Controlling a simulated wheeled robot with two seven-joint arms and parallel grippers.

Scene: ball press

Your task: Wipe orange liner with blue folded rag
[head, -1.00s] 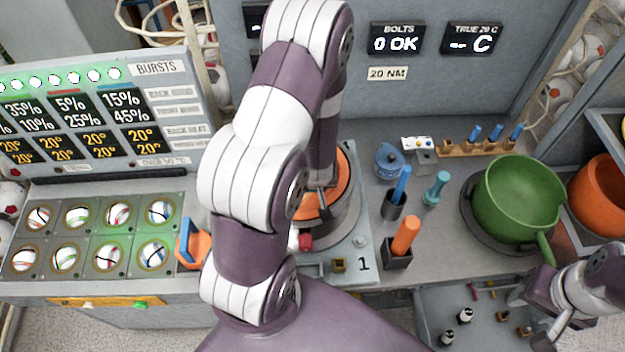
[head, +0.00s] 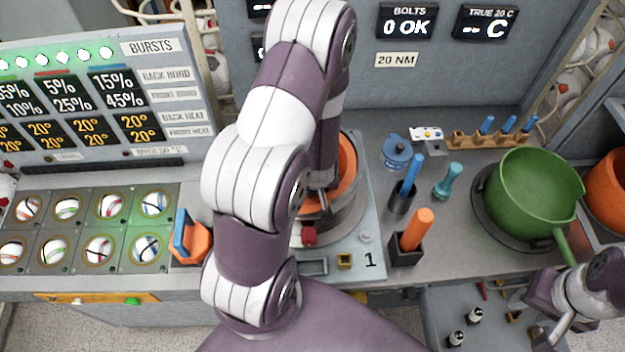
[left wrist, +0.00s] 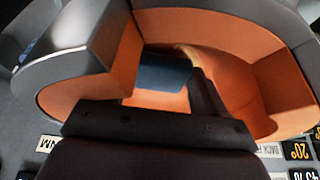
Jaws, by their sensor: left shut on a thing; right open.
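The orange liner (head: 346,165) lines a round grey vessel on the press plate marked 1. My left arm covers much of it in the head view. In the left wrist view the liner's curved orange wall (left wrist: 215,30) surrounds my left gripper (left wrist: 172,98). That gripper is shut on the blue folded rag (left wrist: 163,72), which is inside the liner. Whether the rag touches the liner's surface I cannot tell. My right gripper (head: 548,328) is open and empty at the lower right, away from the press.
An orange block with a blue piece (head: 190,238) sits left of my left arm. Right of the press stand an orange-handled tool in a black holder (head: 407,248), blue tools and a green pot (head: 530,195). A panel of balls (head: 85,228) lies at the left.

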